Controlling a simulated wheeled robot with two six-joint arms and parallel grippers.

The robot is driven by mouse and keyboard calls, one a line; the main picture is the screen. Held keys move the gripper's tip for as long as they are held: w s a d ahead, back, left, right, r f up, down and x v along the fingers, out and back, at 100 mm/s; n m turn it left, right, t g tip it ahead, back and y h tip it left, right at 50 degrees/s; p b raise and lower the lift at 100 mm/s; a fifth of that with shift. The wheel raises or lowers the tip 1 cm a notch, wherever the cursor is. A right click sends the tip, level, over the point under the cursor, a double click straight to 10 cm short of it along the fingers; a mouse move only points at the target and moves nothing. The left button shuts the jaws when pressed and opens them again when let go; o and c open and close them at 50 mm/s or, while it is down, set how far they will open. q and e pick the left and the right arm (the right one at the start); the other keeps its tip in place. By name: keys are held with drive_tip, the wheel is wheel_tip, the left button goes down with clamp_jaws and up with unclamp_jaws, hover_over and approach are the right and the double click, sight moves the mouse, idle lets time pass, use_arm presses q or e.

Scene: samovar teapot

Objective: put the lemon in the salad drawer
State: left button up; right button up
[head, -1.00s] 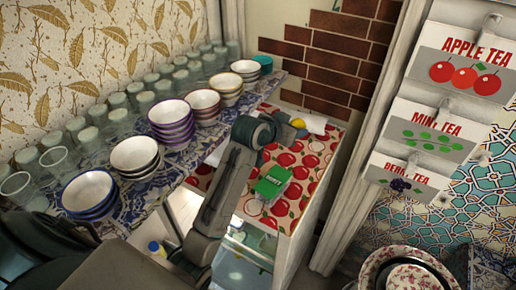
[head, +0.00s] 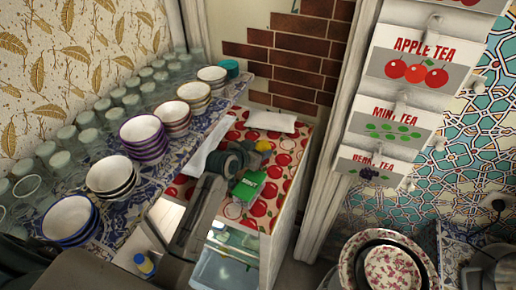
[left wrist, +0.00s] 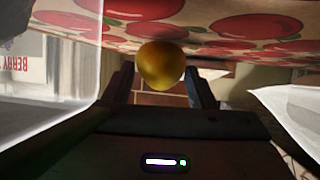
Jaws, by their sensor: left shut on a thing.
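The yellow lemon (head: 263,146) is held at the end of my left arm, over the apple-patterned top of the fridge-like cabinet. In the left wrist view the lemon (left wrist: 161,65) sits between the two fingers of my left gripper (left wrist: 161,88), which is shut on it. The patterned surface shows close by in that view. Below the top, the cabinet front shows a translucent, pale bin-like panel (head: 225,270), possibly the salad drawer; my left arm partly covers the cabinet. I cannot tell whether it is open. My right gripper is not in view.
A green box (head: 248,186) lies on the patterned top (head: 291,153), close to the gripper. White paper (head: 271,121) lies behind. Stacked bowls (head: 145,138) and several glasses line the shelf at left. Tea boxes (head: 408,67) hang at right above patterned dishes.

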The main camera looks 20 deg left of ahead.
use_arm(q)
drive_tip(key=shift+f, duration=0.1)
drive_tip(key=o, duration=1)
